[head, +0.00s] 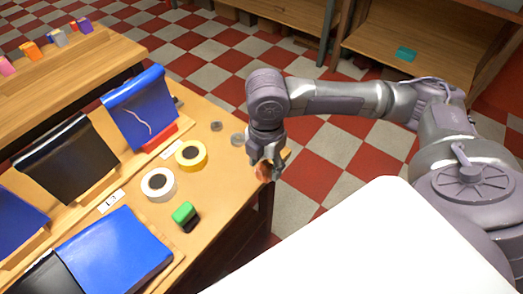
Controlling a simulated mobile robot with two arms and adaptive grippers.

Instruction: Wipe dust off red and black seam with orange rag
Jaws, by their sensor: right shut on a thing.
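My right gripper (267,172) hangs at the right edge of the wooden table (225,165), fingers pointing down. It is shut on a small orange thing, probably the orange rag (263,173), mostly hidden by the fingers. My left gripper is not in view. A blue panel and a black panel (45,280) meet at the lower left of the table. A tilted blue panel (140,110) with a pale squiggly mark stands at the back, with a red piece (160,136) at its foot.
A white tape roll (158,184), a yellow tape roll (191,154) and a green and black block (186,216) lie on the table. A tilted black panel (65,160) stands at left. A white surface (370,245) fills the lower right. Checkered floor lies beyond.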

